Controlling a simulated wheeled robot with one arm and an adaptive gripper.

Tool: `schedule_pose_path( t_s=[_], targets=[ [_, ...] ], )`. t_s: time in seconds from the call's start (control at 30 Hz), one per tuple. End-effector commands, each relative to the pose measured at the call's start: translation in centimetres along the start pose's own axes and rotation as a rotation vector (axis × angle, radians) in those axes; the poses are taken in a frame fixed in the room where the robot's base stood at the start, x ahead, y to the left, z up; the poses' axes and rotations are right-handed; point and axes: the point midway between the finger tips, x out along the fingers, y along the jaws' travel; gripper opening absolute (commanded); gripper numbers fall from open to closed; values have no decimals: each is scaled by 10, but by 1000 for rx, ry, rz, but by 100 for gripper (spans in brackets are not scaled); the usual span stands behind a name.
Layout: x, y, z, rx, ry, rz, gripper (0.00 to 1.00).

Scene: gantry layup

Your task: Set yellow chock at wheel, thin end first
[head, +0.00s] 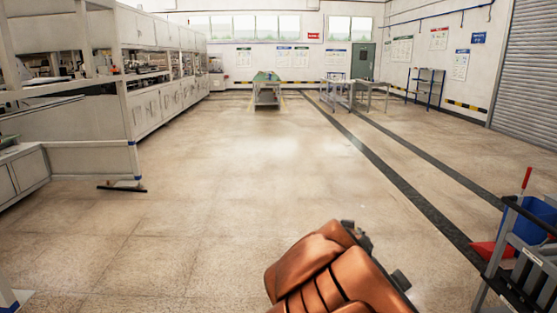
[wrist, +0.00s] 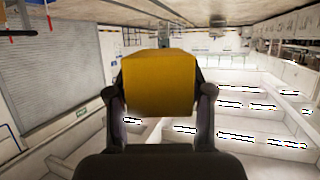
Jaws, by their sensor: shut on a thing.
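The yellow chock (wrist: 160,82) is held between the two dark fingers of my gripper (wrist: 161,98) in the wrist view. The fingers press on its left and right sides. A broad flat yellow face shows; which end is thin cannot be told. The chock is up in the air, clear of the floor. In the head view my copper-coloured arm shows at the bottom, but the gripper and chock are out of sight. No wheel can be made out clearly in either view. A green-topped cart (head: 267,79) stands far off in the middle of the head view, too small for its wheels to show.
A cart with a blue bin (head: 538,214) and a red item stands close at the right. White cabinets (head: 160,105) line the left. Two grey tables (head: 372,85) and a blue rack (head: 426,82) stand at the back right. The middle floor is clear. The wrist view looks upside down.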

Motion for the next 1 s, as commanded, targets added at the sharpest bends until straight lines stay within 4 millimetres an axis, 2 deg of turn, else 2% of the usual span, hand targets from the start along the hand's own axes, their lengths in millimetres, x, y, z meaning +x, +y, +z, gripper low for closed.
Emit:
schedule_pose_path(
  t_s=[0.03,0.1,0.3,0.5,0.77,0.87,1.0],
  targets=[
    [-8,0,-19,0,1,0,12],
    [-13,0,-31,0,1,0,12],
    [-26,0,-63,-1,1,0,12],
    [-35,0,-85,0,1,0,12],
    [-36,1,-91,-1,0,-3,12],
    [-26,5,-83,-5,-5,-13,12],
    [-3,11,-61,-23,-10,-57,12]
  ],
)
